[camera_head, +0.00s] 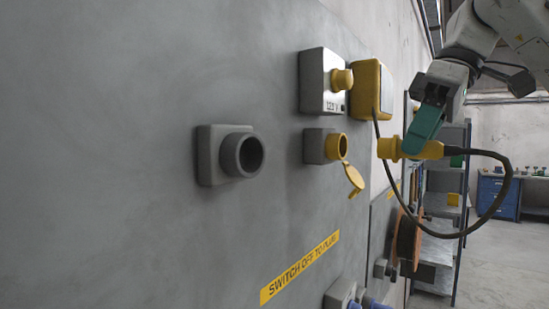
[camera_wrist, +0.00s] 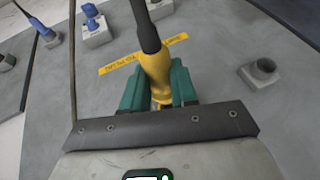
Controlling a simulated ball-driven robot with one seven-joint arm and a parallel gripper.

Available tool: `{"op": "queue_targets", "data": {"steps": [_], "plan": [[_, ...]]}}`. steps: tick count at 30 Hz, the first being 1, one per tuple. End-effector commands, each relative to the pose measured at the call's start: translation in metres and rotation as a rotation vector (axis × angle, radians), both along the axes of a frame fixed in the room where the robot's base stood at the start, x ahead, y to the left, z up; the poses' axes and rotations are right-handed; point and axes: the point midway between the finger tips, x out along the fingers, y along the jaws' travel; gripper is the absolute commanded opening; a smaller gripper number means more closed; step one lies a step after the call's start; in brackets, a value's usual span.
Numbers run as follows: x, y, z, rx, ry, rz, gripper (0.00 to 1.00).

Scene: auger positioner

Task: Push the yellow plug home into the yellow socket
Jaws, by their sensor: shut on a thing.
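The yellow plug (camera_head: 388,148) is in my gripper (camera_head: 420,140), with its front end pointing left toward the wall panel. A black cable loops from its back end. The yellow socket (camera_head: 337,147) sticks out of a grey box on the panel, its round mouth facing right and its yellow lid (camera_head: 354,180) hanging open below. The plug is apart from the socket, to its right at about the same height in the picture. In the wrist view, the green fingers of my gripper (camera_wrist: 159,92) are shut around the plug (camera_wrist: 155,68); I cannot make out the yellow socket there.
A grey socket (camera_head: 242,155) sticks out at the left; a switch box (camera_head: 322,82) with a yellow knob sits above the yellow socket. A yellow box (camera_head: 371,88) is beside it. Blue plugs (camera_wrist: 92,14) show in the wrist view. A shelf (camera_head: 447,200) stands behind.

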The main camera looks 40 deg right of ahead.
Motion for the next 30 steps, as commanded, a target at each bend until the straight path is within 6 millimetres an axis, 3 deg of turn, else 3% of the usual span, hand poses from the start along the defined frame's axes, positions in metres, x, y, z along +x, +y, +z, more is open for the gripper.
{"op": "queue_targets", "data": {"steps": [14, 30], "plan": [[0.005, 0.002, 0.0, 0.001, -0.001, 0.0, 0.0], [0.041, 0.014, 0.0, 0.001, 0.0, 0.001, 0.0]]}}
